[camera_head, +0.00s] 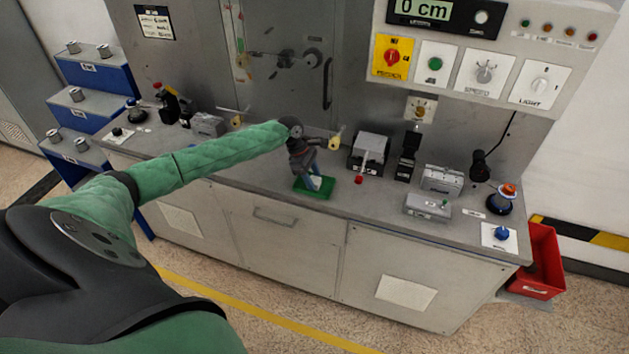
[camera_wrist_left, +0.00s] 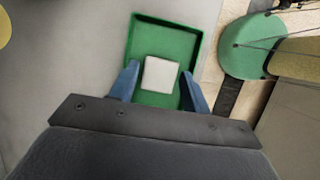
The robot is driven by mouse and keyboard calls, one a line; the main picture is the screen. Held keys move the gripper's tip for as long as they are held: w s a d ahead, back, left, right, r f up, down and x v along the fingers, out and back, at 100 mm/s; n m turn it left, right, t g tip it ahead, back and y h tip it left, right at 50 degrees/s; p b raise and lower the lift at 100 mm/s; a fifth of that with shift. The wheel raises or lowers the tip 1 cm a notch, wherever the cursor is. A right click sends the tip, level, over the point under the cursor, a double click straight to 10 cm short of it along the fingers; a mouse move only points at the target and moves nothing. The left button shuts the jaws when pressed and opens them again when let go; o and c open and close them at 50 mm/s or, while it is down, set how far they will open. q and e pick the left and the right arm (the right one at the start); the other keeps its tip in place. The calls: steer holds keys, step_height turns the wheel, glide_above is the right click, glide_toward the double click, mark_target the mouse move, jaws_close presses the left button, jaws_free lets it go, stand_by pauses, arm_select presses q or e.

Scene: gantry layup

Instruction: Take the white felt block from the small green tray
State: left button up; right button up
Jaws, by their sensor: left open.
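The small green tray (camera_head: 315,189) lies on the grey worktop near its front edge; it also shows in the left wrist view (camera_wrist_left: 136,40). The white felt block (camera_wrist_left: 160,74) lies inside the tray in the left wrist view. My left gripper (camera_head: 313,182) reaches down over the tray. In the left wrist view its two blue fingers (camera_wrist_left: 160,84) stand apart on either side of the block, with gaps visible. In the head view the gripper hides most of the tray's inside and the block cannot be made out. My right gripper is not in view.
A grey box with a red-knobbed lever (camera_head: 370,150) stands right of the tray. A red bin (camera_head: 541,262) is on the floor at the right. Blue steps (camera_head: 88,105) hold metal cylinders at the left.

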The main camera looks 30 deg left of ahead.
arm_select(q)
steer(key=c, duration=0.7)
steer(key=shift+c, duration=0.2)
